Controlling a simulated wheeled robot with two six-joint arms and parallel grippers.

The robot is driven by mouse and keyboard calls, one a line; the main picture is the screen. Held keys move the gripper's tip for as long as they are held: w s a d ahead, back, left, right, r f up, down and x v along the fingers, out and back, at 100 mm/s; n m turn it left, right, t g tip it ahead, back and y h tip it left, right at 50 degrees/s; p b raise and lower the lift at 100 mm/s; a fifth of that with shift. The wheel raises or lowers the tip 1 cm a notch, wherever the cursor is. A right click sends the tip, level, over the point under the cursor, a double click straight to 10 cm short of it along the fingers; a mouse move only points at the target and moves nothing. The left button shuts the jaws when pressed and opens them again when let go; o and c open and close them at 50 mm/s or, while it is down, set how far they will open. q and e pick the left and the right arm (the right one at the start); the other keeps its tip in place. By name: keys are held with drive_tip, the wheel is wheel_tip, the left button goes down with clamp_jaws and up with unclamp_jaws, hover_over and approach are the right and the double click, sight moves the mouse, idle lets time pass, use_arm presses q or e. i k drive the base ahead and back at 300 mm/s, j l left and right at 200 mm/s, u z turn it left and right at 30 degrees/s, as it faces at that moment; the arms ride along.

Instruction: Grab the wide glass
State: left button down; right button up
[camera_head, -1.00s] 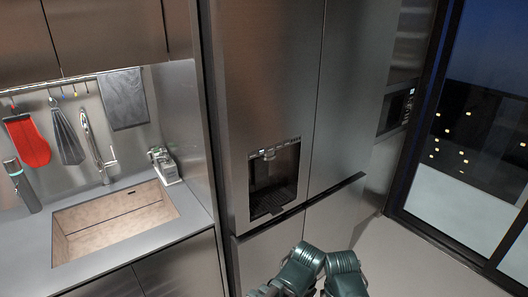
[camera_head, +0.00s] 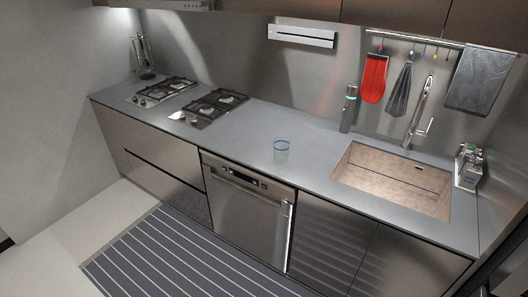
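A wide clear glass (camera_head: 281,151) with a bluish rim stands upright on the grey counter (camera_head: 303,162). It is left of the sink and above the dishwasher, near the counter's front half. Nothing touches it. Neither of my grippers shows clearly; only a small dark piece, perhaps part of my arm, shows at the bottom right edge.
The sink (camera_head: 393,181) with its tall faucet (camera_head: 417,115) is right of the glass. A dark bottle (camera_head: 348,108) stands behind. Two gas hobs (camera_head: 213,107) are at the left. The dishwasher (camera_head: 246,210) fronts the counter. A striped runner (camera_head: 178,262) lies on the floor.

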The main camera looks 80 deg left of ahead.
sight(281, 151)
drive_tip(key=u, duration=2.5)
drive_tip(key=i+l, duration=0.25)
drive_tip(key=i, duration=0.15)
drive_tip(key=i+l, duration=0.3)
drive_tip(key=i, duration=0.15)
drive_tip(key=i+l, duration=0.25)
drive_tip(key=i, duration=0.15)
drive_tip(key=i+l+u, duration=0.1)
drive_tip(key=u, duration=1.75)
